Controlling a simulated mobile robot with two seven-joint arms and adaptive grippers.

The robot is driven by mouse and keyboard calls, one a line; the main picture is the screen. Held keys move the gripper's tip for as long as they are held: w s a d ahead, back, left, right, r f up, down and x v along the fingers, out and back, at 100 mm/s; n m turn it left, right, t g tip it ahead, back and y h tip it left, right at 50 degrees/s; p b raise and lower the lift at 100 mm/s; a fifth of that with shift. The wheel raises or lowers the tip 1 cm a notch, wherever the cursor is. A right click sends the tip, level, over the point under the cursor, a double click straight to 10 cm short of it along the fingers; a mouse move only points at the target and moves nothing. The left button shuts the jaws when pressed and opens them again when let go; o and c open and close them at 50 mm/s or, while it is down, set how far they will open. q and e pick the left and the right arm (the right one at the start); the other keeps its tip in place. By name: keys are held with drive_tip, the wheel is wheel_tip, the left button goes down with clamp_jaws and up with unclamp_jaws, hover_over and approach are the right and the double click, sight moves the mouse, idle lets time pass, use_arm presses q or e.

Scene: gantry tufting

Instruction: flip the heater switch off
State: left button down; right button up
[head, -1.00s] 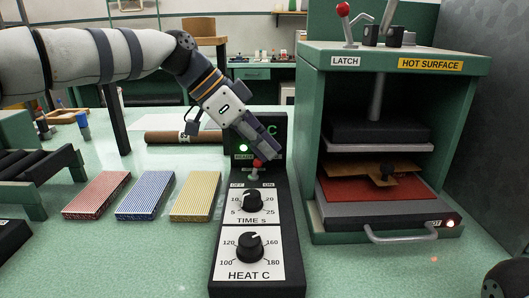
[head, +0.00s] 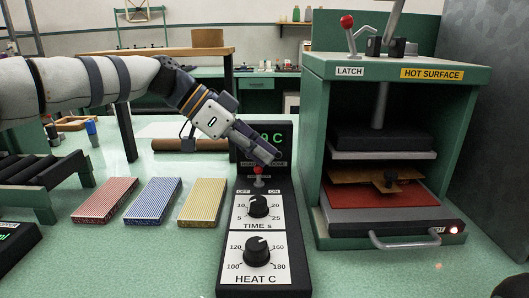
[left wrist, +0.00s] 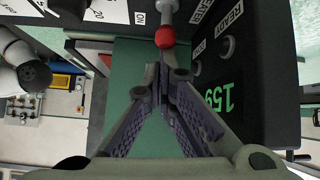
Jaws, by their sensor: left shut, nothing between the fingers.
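The heater switch (head: 258,171) is a small lever with a red tip on the black control box (head: 303,240), between an OFF label on the left and an ON label on the right. It looks close to upright; I cannot tell which side it is set to. My left gripper (head: 271,156) is shut and empty, with its fingertips just above and to the right of the red tip. In the left wrist view the closed fingers (left wrist: 163,78) point at the switch's red tip (left wrist: 165,37), with a small gap seeming to separate them. My right gripper is not in view.
The box's TIME dial (head: 258,206) and HEAT dial (head: 257,249) lie in front of the switch; its green display (left wrist: 228,97) stands behind. A green press (head: 312,150) marked HOT SURFACE stands close on the right. Red, blue and yellow blocks (head: 203,203) lie left.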

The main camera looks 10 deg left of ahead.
use_arm(q)
drive_tip(key=shift+s+a+f+h, duration=0.1)
drive_tip(key=shift+a+h, duration=0.25)
drive_tip(key=shift+h, duration=0.05)
drive_tip(key=shift+r, duration=0.9)
